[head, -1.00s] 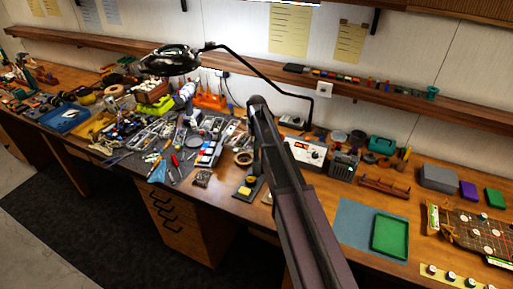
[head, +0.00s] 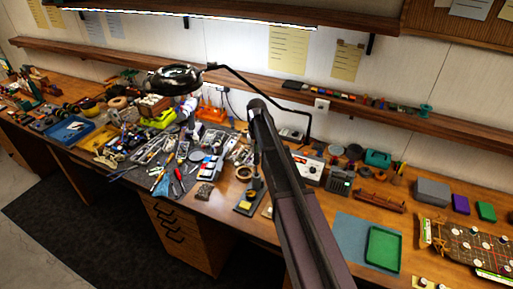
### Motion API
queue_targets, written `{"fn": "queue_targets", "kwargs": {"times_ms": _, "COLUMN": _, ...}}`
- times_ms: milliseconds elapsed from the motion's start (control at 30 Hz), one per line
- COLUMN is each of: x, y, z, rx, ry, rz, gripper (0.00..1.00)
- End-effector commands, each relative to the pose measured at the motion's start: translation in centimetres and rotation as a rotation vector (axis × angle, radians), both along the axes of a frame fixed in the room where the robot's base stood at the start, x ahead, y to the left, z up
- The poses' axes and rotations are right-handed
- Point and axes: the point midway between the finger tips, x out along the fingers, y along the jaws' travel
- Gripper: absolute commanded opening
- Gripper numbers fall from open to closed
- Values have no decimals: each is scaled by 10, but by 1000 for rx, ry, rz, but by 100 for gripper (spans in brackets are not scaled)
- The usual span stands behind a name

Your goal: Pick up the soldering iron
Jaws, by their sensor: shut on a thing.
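My dark arm rises from the bottom edge and bends near the middle of the head view. My gripper is hidden behind it, so its jaws and anything in them cannot be seen. A dark soldering stand with a yellow sponge (head: 250,194) sits on the bench just left of the arm. A slim dark piece shows above it beside the arm; I cannot tell whether it is the stand, the iron or part of my arm. The soldering iron cannot be made out clearly.
Hand tools and small parts crowd the bench on the left, with a blue tray (head: 72,130) there. A magnifier lamp (head: 176,78) overhangs them. Right of my arm are a power supply (head: 308,171), a multimeter (head: 340,181) and a green tray (head: 383,248). A shelf runs along the wall.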

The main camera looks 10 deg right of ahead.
Motion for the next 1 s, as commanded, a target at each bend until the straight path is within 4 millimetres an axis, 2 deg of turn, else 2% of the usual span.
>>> {"fn": "queue_targets", "kwargs": {"times_ms": 33, "x": 0, "y": 0, "z": 12, "rx": 0, "ry": 0, "rz": 0, "gripper": 0}}
{"fn": "queue_targets", "kwargs": {"times_ms": 600, "x": 0, "y": 0, "z": 77, "rx": 0, "ry": 0, "rz": 0, "gripper": 0}}
{"fn": "queue_targets", "kwargs": {"times_ms": 1000, "x": 0, "y": 0, "z": 103, "rx": 0, "ry": 0, "rz": 0, "gripper": 0}}
